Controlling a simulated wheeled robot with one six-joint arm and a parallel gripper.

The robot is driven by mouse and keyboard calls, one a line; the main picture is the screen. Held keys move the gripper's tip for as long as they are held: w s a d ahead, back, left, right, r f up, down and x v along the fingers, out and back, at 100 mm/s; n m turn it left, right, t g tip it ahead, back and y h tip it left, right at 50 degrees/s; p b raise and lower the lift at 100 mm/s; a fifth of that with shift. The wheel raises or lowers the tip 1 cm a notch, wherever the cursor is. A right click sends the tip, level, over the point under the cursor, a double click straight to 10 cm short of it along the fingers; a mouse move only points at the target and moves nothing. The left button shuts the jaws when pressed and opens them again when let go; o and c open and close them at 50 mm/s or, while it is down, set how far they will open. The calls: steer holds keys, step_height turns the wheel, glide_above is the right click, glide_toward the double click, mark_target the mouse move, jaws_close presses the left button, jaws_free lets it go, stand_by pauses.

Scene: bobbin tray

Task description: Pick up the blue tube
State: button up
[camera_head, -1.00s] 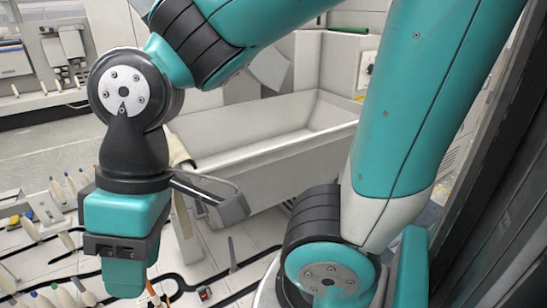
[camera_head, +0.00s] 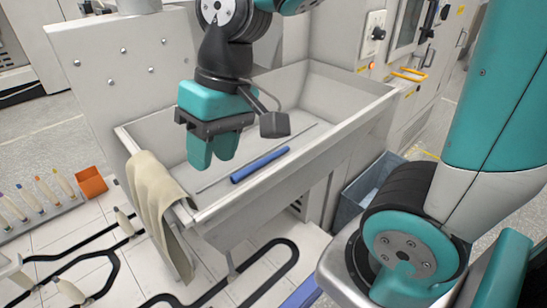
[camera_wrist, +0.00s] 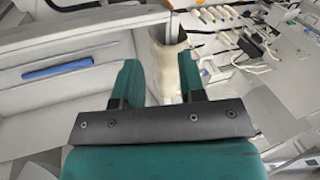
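The blue tube (camera_head: 260,164) lies on the floor of the pale grey tray (camera_head: 352,114). A thin grey rod lies beside it. My gripper (camera_head: 211,158) hangs over the tray, fingers pointing down, to the left of the tube and apart from it. In the wrist view the blue tube (camera_wrist: 58,69) lies left of my gripper (camera_wrist: 158,72). The fingers are spread with a gap between them, and no object is held. A cream cloth shows beyond the gap.
The cream cloth (camera_head: 155,195) hangs over the tray's left rim. An orange box (camera_head: 91,182) and a rack of bobbins stand at left. A blue-grey bin (camera_head: 357,203) stands right of the tray. A yellow handle (camera_head: 410,74) sticks out at the back right.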

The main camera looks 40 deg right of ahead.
steer(key=w+d+f+m+h, duration=0.1)
steer(key=w+d+f+m, duration=0.2)
steer(key=w+d+m, duration=0.75)
steer(key=m+h+p, duration=0.1)
steer(key=m, duration=0.8)
glide_above(262, 160)
steer(key=f, duration=1.9)
steer(key=shift+w+d+f, duration=0.15)
steer(key=shift+w+d, duration=0.05)
steer(key=shift+d, duration=0.15)
steer(key=shift+s+a+f+p, duration=0.1)
steer(key=shift+f+p, duration=0.6)
steer(key=shift+f, duration=0.85)
steer(key=shift+s+a+f+p, duration=0.1)
steer(key=shift+f+p, duration=0.55)
steer(key=shift+f, duration=0.9)
steer(key=shift+c, duration=0.4)
jaws_close()
